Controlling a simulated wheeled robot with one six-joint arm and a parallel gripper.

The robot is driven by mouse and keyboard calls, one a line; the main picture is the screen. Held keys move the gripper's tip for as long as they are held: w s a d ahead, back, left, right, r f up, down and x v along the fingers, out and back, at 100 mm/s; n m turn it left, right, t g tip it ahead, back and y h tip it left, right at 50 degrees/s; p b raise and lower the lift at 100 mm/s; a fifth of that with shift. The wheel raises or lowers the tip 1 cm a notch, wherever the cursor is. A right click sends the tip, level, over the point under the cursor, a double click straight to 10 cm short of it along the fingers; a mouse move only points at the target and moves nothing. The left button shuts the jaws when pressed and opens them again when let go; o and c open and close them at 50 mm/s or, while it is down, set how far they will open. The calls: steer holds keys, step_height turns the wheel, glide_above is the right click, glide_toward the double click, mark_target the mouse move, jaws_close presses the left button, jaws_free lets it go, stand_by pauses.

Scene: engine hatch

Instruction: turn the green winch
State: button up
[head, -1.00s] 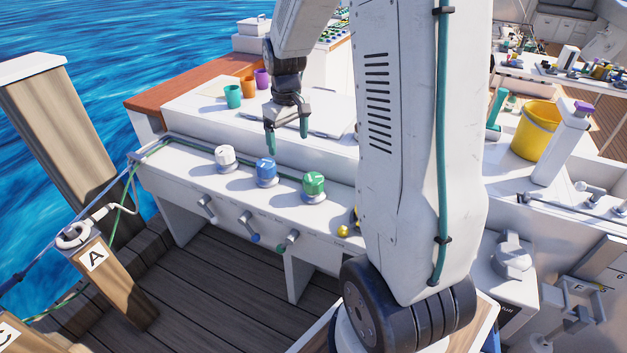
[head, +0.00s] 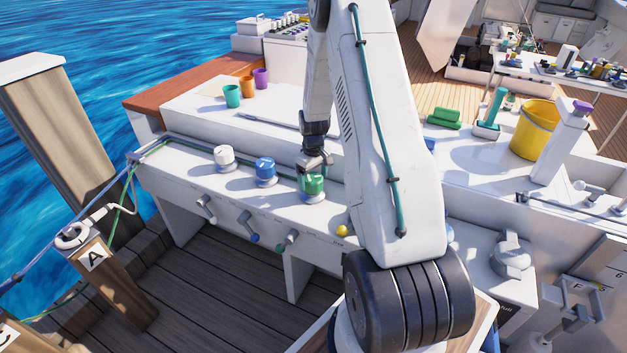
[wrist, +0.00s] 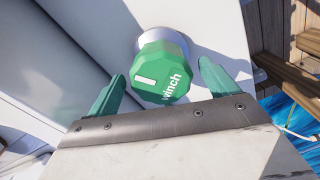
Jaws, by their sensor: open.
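The green winch (head: 313,187) is a faceted knob on a round pale base on the white ledge. In the wrist view the green winch (wrist: 162,76) shows the word "winch" and a white bar on its top. My gripper (head: 314,172) is right at the winch in the head view, partly covering it. In the wrist view my gripper (wrist: 162,82) is open, with one green finger on each side of the winch. Gaps show between the fingers and the knob. The gripper holds nothing.
A blue knob (head: 265,170) and a white knob (head: 223,157) stand left of the winch on the same ledge. Small handles (head: 250,226) stick out of the front face below. A yellow ball-shaped knob (head: 342,230) sits to the right. Cups (head: 233,96) stand behind.

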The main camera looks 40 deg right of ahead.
steer(key=shift+f, duration=0.65)
steer(key=c, duration=1)
steer(key=m, duration=0.4)
steer(key=shift+a, duration=0.1)
steer(key=shift+m, duration=2.1)
